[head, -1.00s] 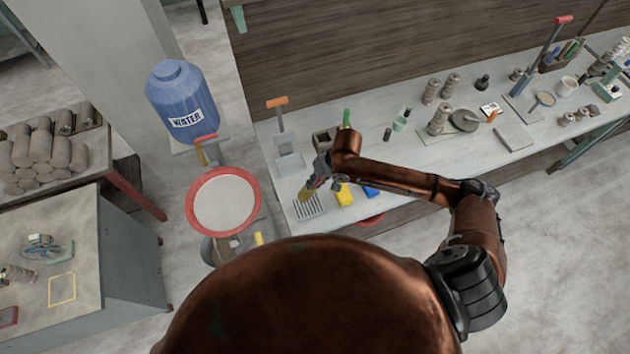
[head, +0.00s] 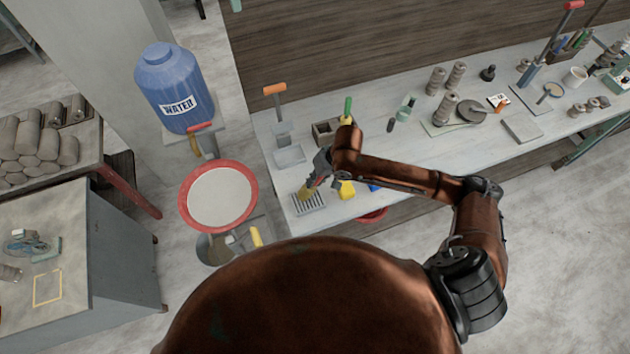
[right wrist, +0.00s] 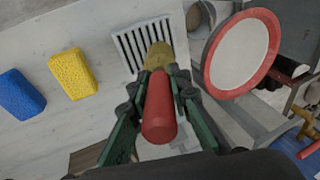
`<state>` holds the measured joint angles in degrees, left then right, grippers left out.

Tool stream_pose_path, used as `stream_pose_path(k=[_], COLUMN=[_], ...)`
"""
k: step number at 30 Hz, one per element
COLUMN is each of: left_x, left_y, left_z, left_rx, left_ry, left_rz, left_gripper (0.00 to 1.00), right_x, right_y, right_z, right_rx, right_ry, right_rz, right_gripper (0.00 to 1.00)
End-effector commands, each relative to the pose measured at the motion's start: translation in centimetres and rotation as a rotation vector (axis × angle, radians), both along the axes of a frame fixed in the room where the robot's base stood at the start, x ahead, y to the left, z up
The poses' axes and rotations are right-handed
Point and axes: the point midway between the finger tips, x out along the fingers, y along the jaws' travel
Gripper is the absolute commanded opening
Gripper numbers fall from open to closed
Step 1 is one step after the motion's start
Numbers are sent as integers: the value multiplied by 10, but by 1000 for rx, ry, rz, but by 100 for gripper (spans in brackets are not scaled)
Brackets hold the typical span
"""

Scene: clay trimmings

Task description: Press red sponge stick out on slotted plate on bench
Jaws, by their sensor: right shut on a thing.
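The red sponge stick (right wrist: 160,112) has a red handle and a yellow sponge head (right wrist: 158,55). My right gripper (right wrist: 160,92) is shut on its red handle in the right wrist view. The slotted plate (right wrist: 128,44) is pale with dark parallel slots and lies on the bench (right wrist: 40,140). The sponge head is over the plate's lower right corner in that view; I cannot tell if it touches. In the head view my right gripper (head: 317,178) is above the slotted plate (head: 312,206) near the bench's left end. My left gripper is not in view.
A yellow sponge (right wrist: 73,74) and a blue sponge (right wrist: 20,94) lie beside the plate. A red-rimmed round basin (head: 187,205) stands left of the bench, below a blue water barrel (head: 165,75). Pots and tools (head: 470,112) fill the bench's right part.

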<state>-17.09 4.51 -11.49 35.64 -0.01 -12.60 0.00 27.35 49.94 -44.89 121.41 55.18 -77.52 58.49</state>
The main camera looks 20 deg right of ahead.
Motion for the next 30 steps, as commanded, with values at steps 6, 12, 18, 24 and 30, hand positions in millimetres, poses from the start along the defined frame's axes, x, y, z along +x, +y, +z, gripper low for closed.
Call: stream_pose_path(k=[6, 12, 18, 24, 30], left_x=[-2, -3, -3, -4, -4], left_y=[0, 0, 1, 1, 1], left_z=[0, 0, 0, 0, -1], left_rx=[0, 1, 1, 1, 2], left_ry=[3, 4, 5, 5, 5], left_rz=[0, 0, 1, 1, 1], left_gripper=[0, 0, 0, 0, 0], right_x=[0, 0, 0, 0, 0], right_y=[0, 0, 0, 0, 0], right_z=[1, 0, -1, -3, -5], right_rx=[0, 0, 0, 1, 1], right_ry=[-1, -1, 0, 0, 0], right_rz=[0, 0, -1, -1, -1], right_gripper=[0, 0, 0, 0, 0])
